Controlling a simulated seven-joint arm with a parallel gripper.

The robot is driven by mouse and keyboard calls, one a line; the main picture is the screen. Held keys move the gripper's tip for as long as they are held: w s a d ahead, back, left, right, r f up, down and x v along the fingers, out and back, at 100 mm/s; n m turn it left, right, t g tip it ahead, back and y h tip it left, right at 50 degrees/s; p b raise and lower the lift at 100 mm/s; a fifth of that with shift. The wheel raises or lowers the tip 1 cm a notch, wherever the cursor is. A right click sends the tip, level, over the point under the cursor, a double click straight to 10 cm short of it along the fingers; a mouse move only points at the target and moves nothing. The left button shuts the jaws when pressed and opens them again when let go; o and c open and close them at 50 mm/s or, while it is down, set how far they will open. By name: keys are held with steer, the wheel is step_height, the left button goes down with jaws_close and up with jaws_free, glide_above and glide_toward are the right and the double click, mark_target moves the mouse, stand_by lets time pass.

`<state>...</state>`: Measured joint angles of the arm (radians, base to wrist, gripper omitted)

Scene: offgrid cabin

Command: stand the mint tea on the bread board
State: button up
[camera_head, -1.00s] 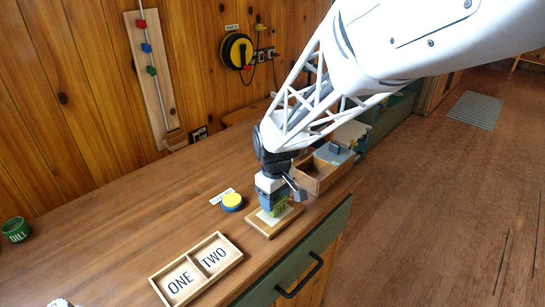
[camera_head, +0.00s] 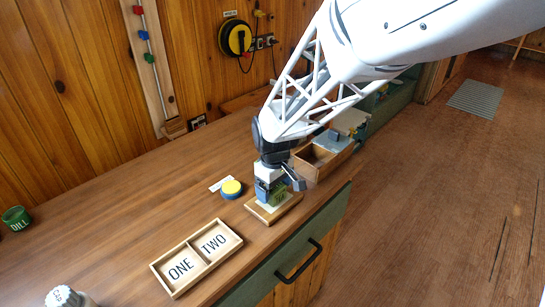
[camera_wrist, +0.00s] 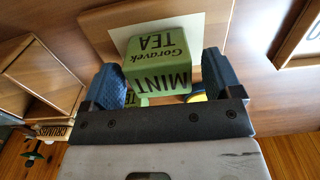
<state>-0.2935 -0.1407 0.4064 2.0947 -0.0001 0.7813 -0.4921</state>
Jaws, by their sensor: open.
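The mint tea is a green box (camera_head: 280,195) with dark lettering, standing on the pale square on top of the wooden bread board (camera_head: 286,213). In the wrist view the tea (camera_wrist: 155,58) shows its "Goravek TEA" and "MINT" faces. My gripper (camera_head: 271,197) is over the board, pointing down. Its two blue fingers stand open on either side of the box in the wrist view (camera_wrist: 160,76). Whether a finger touches the box is hard to tell. My gripper hides part of the box in the head view.
A blue round tin with a yellow top (camera_head: 231,187) stands left of the board. A two-part tray marked ONE and TWO (camera_head: 197,258) lies in front. An open wooden box (camera_head: 318,163) is close behind my gripper. A green DILL pot (camera_head: 16,218) stands far left. The counter's left middle is clear.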

mark_target(277, 187)
step_height(277, 187, up, 12)
steer(key=shift+r, duration=0.15)
stand_by(0.7)
steer(key=shift+s+d, duration=0.1)
stand_by(0.4)
steer(key=s+d+r+m+t, duration=0.1)
steer(key=s+d+m, duration=0.3)
steer(key=s+d, duration=0.4)
steer(key=s+d+r+m+t, duration=0.1)
steer(key=s+d+m, duration=0.4)
steer(key=s, duration=1.1)
steer(key=d+r, duration=0.1)
steer(key=d, duration=0.2)
steer(key=shift+d+t, duration=0.25)
steer(key=shift+t, duration=0.05)
